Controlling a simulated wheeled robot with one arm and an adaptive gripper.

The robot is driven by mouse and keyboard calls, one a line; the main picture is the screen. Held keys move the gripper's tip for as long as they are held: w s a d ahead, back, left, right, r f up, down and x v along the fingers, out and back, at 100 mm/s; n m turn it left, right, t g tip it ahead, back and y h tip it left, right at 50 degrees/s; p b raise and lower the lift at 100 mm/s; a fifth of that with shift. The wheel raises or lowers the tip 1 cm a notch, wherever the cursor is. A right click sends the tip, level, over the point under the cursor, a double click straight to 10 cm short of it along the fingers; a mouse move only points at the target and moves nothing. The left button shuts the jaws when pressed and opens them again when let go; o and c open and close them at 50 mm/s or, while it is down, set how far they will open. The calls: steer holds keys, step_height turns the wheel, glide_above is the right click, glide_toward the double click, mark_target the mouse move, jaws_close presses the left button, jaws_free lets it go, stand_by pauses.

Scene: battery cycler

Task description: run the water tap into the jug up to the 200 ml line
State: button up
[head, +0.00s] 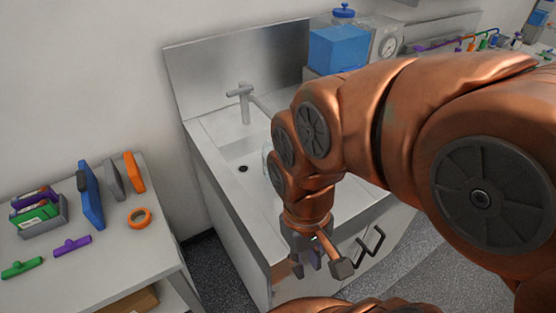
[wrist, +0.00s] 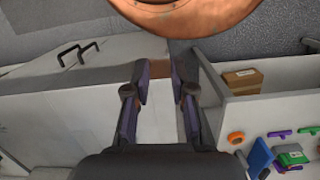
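The water tap (head: 245,104) stands at the back of the steel sink unit (head: 207,128), its spout pointing right and forward. A pale, clear edge (head: 266,160) shows in the basin beside my arm; it may be the jug, but my arm hides most of it. No 200 ml line or water can be made out. My gripper (head: 322,264) points down in front of the sink cabinet, below the counter edge and apart from tap and basin. In the wrist view its two fingers (wrist: 160,80) are apart with nothing between them.
A bench (head: 105,268) at left holds colored tools and an orange ring (head: 139,217). A cardboard box (wrist: 242,80) sits on its shelf. Dark handles (head: 371,241) jut from the cabinet front near my gripper.

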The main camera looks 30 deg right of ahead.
steer(key=w+d+n+h+b, duration=0.1)
steer(key=d+n+b, duration=0.5)
steer(key=d, duration=2.8)
steer(key=b, duration=0.3)
steer(key=shift+b, duration=0.35)
steer(key=shift+w, duration=0.15)
